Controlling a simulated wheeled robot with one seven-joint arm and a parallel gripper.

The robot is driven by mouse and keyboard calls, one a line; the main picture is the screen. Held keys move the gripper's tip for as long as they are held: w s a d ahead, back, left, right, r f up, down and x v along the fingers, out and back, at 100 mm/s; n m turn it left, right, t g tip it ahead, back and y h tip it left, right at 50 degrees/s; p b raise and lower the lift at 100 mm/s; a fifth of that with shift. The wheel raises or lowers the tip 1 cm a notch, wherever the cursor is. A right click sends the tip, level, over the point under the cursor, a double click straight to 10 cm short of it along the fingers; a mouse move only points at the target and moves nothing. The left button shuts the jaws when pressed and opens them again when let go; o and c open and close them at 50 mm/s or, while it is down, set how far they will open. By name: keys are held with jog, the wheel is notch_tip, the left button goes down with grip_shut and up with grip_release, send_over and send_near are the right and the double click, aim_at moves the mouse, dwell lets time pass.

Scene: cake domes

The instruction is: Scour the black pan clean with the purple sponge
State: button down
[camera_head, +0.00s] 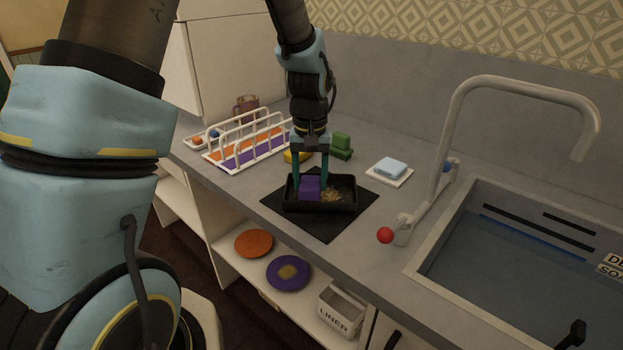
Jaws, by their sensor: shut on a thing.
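The black pan (340,205) is a rectangular tray on a dark mat (328,228) on the counter. Yellowish-brown residue (334,195) shows on its floor, mostly right of the sponge. The purple sponge (310,188) is a small block inside the left half of the pan. My gripper (311,182) points down into the pan, its teal fingers on either side of the sponge and shut on it. Whether the sponge touches the pan floor is hidden by the front wall.
A white rack (245,140) stands left on the counter, with a brown mug (246,107) behind. The tap (445,150) and sink (520,240) are right.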

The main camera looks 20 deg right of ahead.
jog(key=shift+s+a+f, duration=0.15)
jog(key=shift+a+f, duration=0.1)
jog(key=shift+f, duration=0.05)
